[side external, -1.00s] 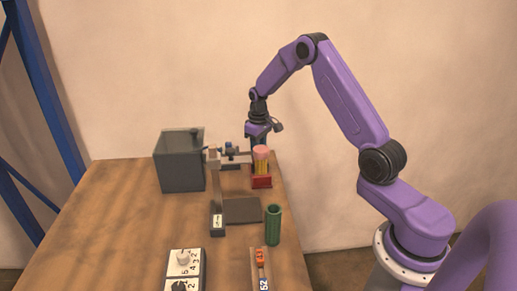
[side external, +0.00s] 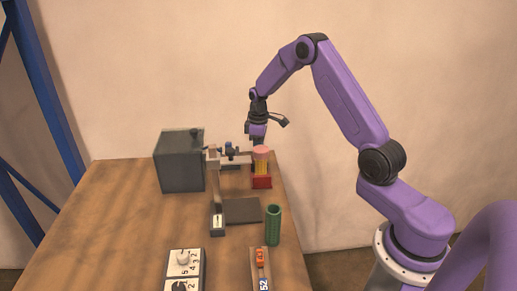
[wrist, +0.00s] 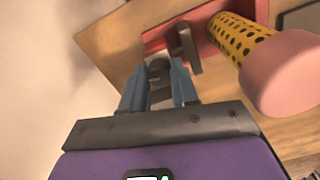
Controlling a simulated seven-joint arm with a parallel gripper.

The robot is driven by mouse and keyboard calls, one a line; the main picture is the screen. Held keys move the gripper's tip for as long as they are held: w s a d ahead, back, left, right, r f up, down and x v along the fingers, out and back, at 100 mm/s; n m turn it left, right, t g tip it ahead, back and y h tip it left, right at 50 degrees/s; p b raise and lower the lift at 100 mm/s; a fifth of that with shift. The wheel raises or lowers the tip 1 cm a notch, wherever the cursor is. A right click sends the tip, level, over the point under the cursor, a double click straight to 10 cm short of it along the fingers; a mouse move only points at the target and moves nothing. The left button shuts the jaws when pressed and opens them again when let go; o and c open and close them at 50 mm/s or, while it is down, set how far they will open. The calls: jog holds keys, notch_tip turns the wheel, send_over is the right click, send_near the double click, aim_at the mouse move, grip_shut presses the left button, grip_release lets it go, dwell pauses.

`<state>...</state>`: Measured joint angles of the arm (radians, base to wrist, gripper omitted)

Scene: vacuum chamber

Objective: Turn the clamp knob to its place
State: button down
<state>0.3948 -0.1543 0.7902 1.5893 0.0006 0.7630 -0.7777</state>
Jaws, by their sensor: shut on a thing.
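The clamp is a red fixture (side external: 261,183) near the table's back right edge; its red body also shows in the wrist view (wrist: 155,42). A yellow dotted cylinder with a pink top (side external: 261,154) stands at it, and appears large at the right of the wrist view (wrist: 240,38). My gripper (side external: 257,141) is just behind the cylinder, pointing down. In the wrist view, my gripper's two blue-grey fingers (wrist: 158,88) are shut on a small dark knob (wrist: 158,70). A brown-grey T-shaped piece (wrist: 185,50) lies just beyond it. The knob is hidden in the side view.
A dark grey box (side external: 179,164) and a stand with a horizontal arm (side external: 215,180) are left of the clamp. A green cylinder (side external: 273,226), a narrow tray (side external: 254,270) and a dial panel (side external: 184,264) are nearer the front. The table's left part is clear.

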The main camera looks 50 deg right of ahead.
jog(key=shift+r, duration=0.1)
jog(key=c, duration=0.9)
grip_release()
jog(key=shift+o, duration=0.2)
notch_tip(320, 180, up, 17)
jog(key=shift+r, duration=0.15)
jog(key=s+a+n, duration=0.2)
jog(key=s+a, duration=0.5)
jog(key=a, duration=0.3)
jog(key=s+a+n, duration=0.1)
jog(key=s+a, duration=0.6)
jog(key=a, duration=0.3)
jog(key=s+f+n, duration=0.1)
jog(key=s, duration=1.1)
jog(key=s+f+n, duration=0.2)
jog(key=s, duration=1)
jog(key=shift+a+f, duration=0.3)
jog(key=shift+a, duration=0.05)
